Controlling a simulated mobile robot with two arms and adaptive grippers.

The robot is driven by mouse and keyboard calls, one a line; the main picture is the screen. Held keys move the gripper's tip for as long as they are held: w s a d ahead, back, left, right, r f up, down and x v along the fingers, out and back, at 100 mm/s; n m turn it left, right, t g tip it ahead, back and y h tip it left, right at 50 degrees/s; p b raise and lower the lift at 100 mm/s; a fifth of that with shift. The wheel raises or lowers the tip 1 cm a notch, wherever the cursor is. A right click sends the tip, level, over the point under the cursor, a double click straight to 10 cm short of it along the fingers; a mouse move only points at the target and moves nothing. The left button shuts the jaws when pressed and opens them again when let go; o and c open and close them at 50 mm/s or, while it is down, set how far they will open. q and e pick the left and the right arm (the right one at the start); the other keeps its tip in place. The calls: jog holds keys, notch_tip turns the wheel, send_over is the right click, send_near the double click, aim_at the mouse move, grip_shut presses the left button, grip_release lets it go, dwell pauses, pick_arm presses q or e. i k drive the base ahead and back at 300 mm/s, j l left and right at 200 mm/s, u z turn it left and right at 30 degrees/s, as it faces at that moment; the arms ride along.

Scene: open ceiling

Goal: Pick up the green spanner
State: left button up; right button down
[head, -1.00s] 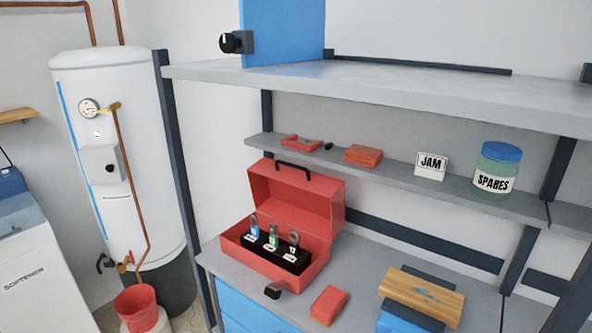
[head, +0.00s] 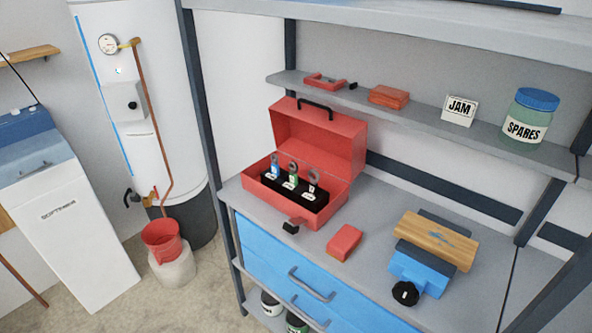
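The green spanner (head: 293,174) stands upright in a black holder inside the open red toolbox (head: 338,190), in the head view. It is the middle one of three spanners. A blue-marked spanner (head: 275,167) stands to its left, and a dark grey one (head: 313,184) to its right. White labels sit in front of them on the holder. The toolbox lid is raised at the back. Neither of my grippers shows in the head view.
The toolbox stands on a grey worktop (head: 385,235) above blue drawers (head: 290,270). A red block (head: 344,242) and a blue vise (head: 420,267) with a wooden piece (head: 435,240) are to the right. A shelf above holds a JAM card (head: 459,110) and a SPARES jar (head: 528,118).

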aim_at(294, 176)
jog(key=i+j+z, duration=0.1)
jog(key=j, duration=0.35)
jog(key=i+j, duration=0.1)
jog(key=j, duration=0.3)
jog(key=i+j+z, duration=0.15)
jog(key=j, duration=0.3)
jog(key=j+z, duration=0.1)
jog(key=j, duration=0.35)
